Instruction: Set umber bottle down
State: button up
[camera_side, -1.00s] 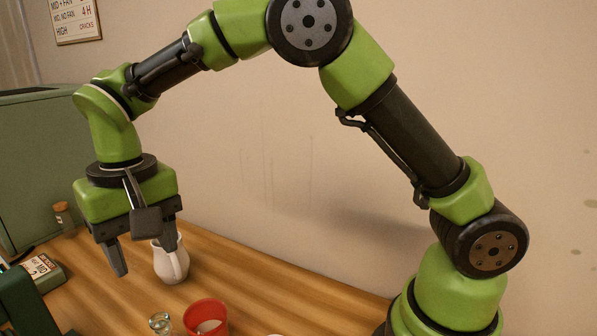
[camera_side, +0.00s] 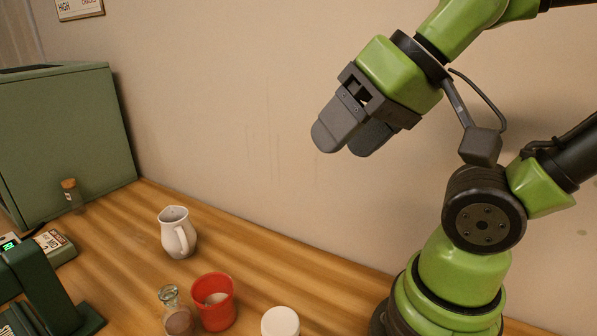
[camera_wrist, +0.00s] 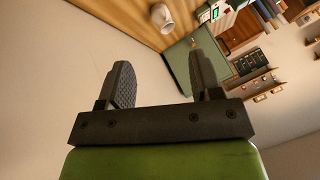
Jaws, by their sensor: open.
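My gripper (camera_side: 348,142) is open and empty, high above the table and near the wall, its fingers pointing down-left. In the wrist view its two fingers (camera_wrist: 162,68) stand apart with nothing between them. A small corked bottle (camera_side: 73,198) stands upright on the table beside the green cabinet, far from my gripper. A glass bottle (camera_side: 178,320) with brownish contents stands at the front, next to the red cup. I cannot tell which of these is the umber bottle, as no label is readable.
A white jug (camera_side: 172,238) stands mid-table; it also shows in the wrist view (camera_wrist: 162,18). A red cup (camera_side: 214,314) and a white round container (camera_side: 280,322) are at the front. A green cabinet (camera_side: 70,130) and a dark green device (camera_side: 40,290) are at left.

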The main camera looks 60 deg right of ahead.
dwell(0.4)
jog(key=n+g+h, duration=0.1)
jog(key=n+h, duration=1)
jog(key=n, duration=1.3)
send_over(168, 298)
jog(key=s+d, duration=0.5)
notch_tip(168, 298, down, 14)
jog(key=a+f+n+t, duration=0.2)
jog(key=n, duration=0.1)
jog(key=a+f+n+t, duration=0.2)
jog(key=a+n, duration=0.1)
jog(key=a+f+n+t, duration=0.2)
jog(key=a+f+n, duration=0.1)
jog(key=shift+w+y, duration=0.1)
jog(key=shift+y, duration=0.3)
jog(key=x, duration=0.7)
jog(key=shift+w, duration=0.2)
grip_shut()
